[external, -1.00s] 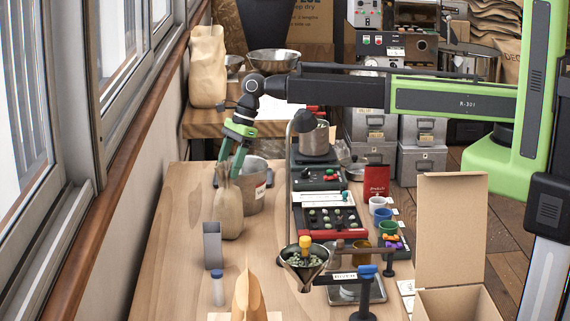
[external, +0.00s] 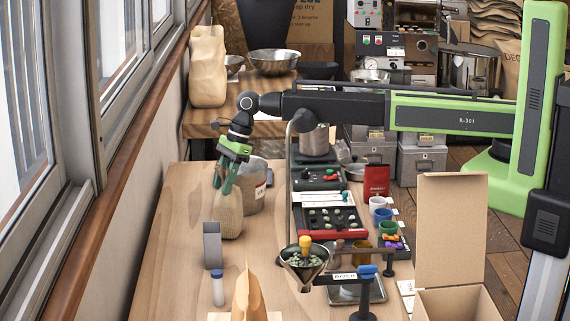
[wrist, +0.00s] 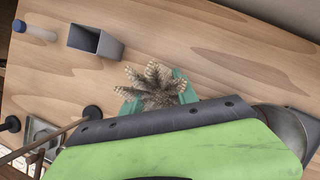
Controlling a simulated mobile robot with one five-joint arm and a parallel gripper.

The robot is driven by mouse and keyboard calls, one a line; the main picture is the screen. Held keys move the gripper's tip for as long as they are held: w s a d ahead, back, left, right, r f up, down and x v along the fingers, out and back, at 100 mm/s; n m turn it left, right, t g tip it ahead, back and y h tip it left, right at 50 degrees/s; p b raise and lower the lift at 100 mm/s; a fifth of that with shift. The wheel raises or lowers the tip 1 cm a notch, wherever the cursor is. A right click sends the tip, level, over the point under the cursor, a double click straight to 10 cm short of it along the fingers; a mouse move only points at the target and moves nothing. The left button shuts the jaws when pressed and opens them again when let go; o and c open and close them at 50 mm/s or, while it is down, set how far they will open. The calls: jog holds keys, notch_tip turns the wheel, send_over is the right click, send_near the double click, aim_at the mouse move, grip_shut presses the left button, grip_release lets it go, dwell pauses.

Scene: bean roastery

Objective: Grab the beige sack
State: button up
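The beige sack (external: 228,216) stands upright on the wooden table, left of the middle. My gripper (external: 223,184) points down over it, with its green fingers low around the sack's top. In the wrist view, the sack's gathered, ruffled top (wrist: 156,84) lies between the two green fingers of my gripper (wrist: 158,98), one on each side. The fingers look spread. Whether they touch the sack is hidden by the ruffles and the gripper body.
A metal pot (external: 254,188) stands close behind and right of the sack. A grey open box (external: 212,245) and a blue-capped vial (external: 217,289) stand in front. A larger beige bag (external: 207,68) is on the back table. The window wall runs along the left.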

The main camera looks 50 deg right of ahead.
grip_shut()
dwell(0.9)
